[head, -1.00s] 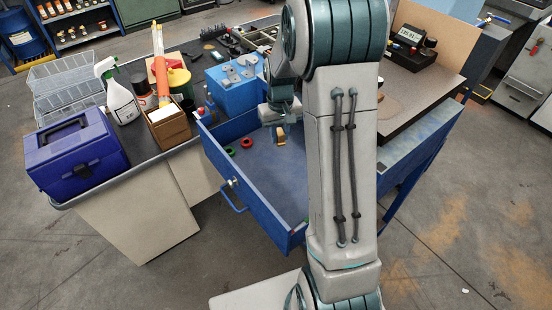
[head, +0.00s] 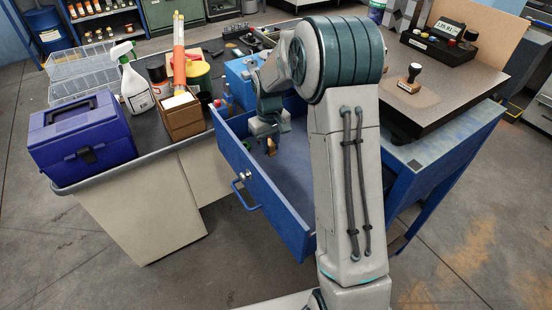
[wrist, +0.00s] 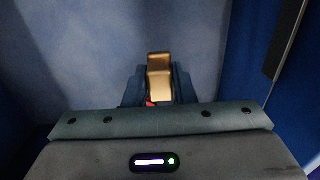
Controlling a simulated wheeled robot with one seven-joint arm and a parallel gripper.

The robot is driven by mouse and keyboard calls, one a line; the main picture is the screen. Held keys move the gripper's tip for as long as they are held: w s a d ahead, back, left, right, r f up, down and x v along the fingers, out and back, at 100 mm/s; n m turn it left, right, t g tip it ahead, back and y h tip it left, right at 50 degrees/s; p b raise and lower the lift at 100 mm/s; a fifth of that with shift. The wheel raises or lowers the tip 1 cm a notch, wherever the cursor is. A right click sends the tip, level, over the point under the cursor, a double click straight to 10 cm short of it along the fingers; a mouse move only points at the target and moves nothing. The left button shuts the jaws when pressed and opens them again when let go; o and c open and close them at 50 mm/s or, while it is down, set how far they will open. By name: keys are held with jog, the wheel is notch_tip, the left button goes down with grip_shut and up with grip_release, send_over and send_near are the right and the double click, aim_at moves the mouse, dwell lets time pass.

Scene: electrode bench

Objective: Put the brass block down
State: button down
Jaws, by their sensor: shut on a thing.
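The brass block (head: 271,147) is held in my gripper (head: 270,143), over the open blue drawer (head: 262,180). In the wrist view the block (wrist: 159,78) sits between the two dark fingers of my gripper (wrist: 158,90), which are shut on it. The mottled blue drawer floor (wrist: 85,45) lies beyond the block. I cannot tell the gap between block and floor. A small bit of red shows beside the block's lower end; I cannot tell what it is.
The drawer's dark blue side wall (wrist: 240,55) is right of my gripper in the wrist view. A blue block with holes (head: 240,70) stands behind the drawer. A stamp (head: 411,78) stands right.

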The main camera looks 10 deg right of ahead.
aim_at(271, 155)
jog(key=shift+f, duration=2.25)
jog(key=shift+f, duration=0.2)
jog(key=c, duration=1.2)
grip_release()
jog(key=shift+r, duration=0.15)
